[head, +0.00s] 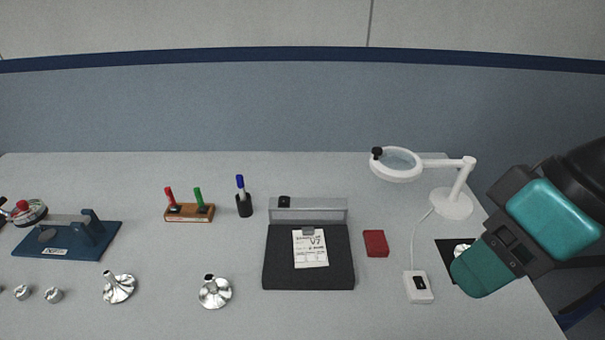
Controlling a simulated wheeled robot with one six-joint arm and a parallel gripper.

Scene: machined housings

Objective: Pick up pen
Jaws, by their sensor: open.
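A pen with a blue cap (240,182) stands upright in a small black cup (244,206), left of the middle of the table. Its lower part is hidden inside the cup. A red pen (170,197) and a green pen (198,198) stand in a wooden block (188,213) just left of the cup. A teal and dark part of my arm hangs over the right side of the table, far from the pens. I see no gripper fingers.
A black stand with a paper (311,248) and a red box (376,243) are at the middle. A white magnifier lamp (452,204) and switch box (418,287) are right. A blue fixture (68,242) and silver housings (214,292) are left. Table room is free behind the cup.

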